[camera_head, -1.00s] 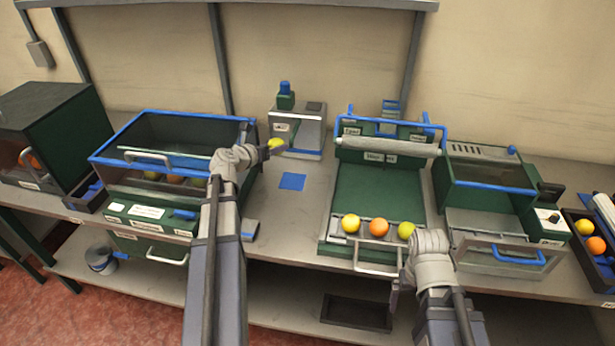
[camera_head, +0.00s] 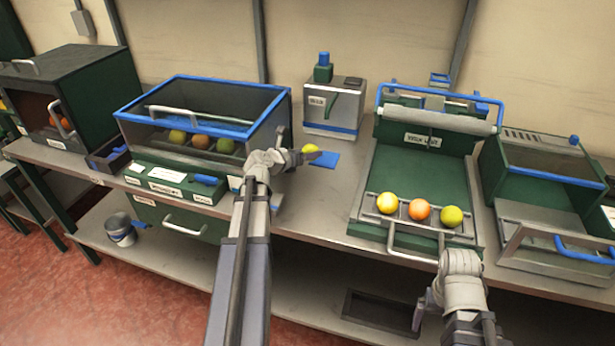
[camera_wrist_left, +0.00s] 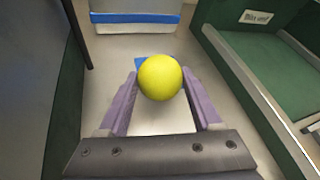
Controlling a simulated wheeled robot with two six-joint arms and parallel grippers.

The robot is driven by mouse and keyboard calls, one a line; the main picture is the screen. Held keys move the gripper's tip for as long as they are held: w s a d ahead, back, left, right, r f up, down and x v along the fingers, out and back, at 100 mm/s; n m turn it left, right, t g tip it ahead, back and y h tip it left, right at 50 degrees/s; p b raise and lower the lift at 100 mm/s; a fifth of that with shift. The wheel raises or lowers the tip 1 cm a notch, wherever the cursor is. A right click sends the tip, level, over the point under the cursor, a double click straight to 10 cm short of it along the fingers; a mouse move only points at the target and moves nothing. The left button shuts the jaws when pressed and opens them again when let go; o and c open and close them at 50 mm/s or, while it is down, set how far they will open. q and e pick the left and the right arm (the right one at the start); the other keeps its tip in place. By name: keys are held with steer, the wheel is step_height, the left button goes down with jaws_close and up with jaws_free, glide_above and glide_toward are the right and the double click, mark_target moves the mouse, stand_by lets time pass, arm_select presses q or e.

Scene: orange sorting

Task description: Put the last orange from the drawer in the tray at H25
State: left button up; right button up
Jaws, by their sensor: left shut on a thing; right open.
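My left gripper (camera_head: 302,156) is shut on a yellow orange (camera_head: 311,148), held in front of the silver-and-green device. In the left wrist view the yellow orange (camera_wrist_left: 160,77) sits between the purple finger pads, above the bench. My right gripper (camera_head: 428,304) is open and empty, low in front of the bench's front edge. Three fruits, a yellow (camera_head: 387,203), an orange (camera_head: 420,209) and a yellow-green one (camera_head: 452,216), lie in a row at the front of the green tray unit (camera_head: 408,168). I cannot read a label H25.
A blue-rimmed clear bin (camera_head: 205,78) holds several fruits, with a handled green drawer front (camera_head: 180,218) below it. The silver-and-green device (camera_head: 333,108) stands behind a blue pad (camera_head: 326,159). A grey-lidded green unit (camera_head: 545,160) stands right. Bare bench lies around the pad.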

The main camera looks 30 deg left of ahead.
mark_target(307, 172)
arm_select(q)
steer(key=shift+f, duration=0.4)
step_height(307, 172, down, 4)
steer(key=b, duration=0.3)
steer(key=shift+r+b, duration=0.15)
steer(key=shift+b, duration=0.25)
steer(key=o, duration=1.4)
